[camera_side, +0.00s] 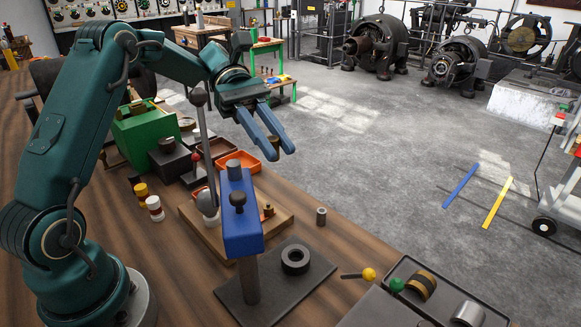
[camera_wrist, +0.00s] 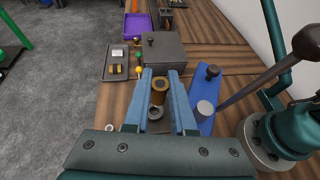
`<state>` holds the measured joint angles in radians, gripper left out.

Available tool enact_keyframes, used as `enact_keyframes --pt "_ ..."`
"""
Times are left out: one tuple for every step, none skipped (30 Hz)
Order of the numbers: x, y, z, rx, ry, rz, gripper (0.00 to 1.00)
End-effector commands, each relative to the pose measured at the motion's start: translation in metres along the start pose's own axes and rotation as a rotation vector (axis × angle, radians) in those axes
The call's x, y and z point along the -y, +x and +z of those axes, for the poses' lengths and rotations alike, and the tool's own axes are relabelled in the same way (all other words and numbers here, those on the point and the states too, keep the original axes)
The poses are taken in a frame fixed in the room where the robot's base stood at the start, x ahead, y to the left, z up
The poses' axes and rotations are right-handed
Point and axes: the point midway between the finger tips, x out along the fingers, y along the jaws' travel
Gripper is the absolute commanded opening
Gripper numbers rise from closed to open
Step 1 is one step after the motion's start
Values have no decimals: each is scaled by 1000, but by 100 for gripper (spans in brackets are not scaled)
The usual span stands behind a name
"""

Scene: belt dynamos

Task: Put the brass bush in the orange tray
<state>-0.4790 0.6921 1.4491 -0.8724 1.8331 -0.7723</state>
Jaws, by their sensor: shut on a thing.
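My gripper (camera_side: 282,152) is raised in the air in the side view, its two blue fingers pointing down to the right. In the wrist view my gripper (camera_wrist: 160,72) is shut on the brass bush (camera_wrist: 158,90), a short brass-coloured cylinder with a dark top, between the fingers. The orange tray (camera_side: 236,143) is on the bench behind the blue press head, left of the fingertips in the picture. It is partly hidden, and I do not see it in the wrist view.
A blue press (camera_side: 242,215) with a lever stands close below my gripper. A dark ring (camera_side: 295,259) lies on its base plate. A green box (camera_side: 148,135) stands at the back left. A grey tray (camera_wrist: 112,66) with parts and a purple tray (camera_wrist: 137,28) are farther along the bench.

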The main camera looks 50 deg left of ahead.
Motion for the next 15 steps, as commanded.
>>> enact_keyframes --pt "3 -10 5 -1 -20 57 0" --pt "5 -15 7 -2 -35 93 0" --pt "7 -22 9 -1 -58 144 0" --pt "9 -26 11 -1 -74 185 0" --pt "10 -30 12 -1 -92 224 0" --pt "12 -34 13 -1 -113 277 0" --pt "14 -37 13 0 -129 314 0" --pt "15 -40 13 -1 -145 353 0" --pt "17 -43 12 -1 -166 403 0" --pt "18 -45 12 -1 -180 439 0" --pt "19 -47 11 0 -195 475 0" --pt "21 -49 9 -1 -215 520 0" --pt "22 -50 7 0 -229 553 0" --pt "23 -51 5 0 -241 582 0" --pt "25 -51 3 0 -256 618 0"
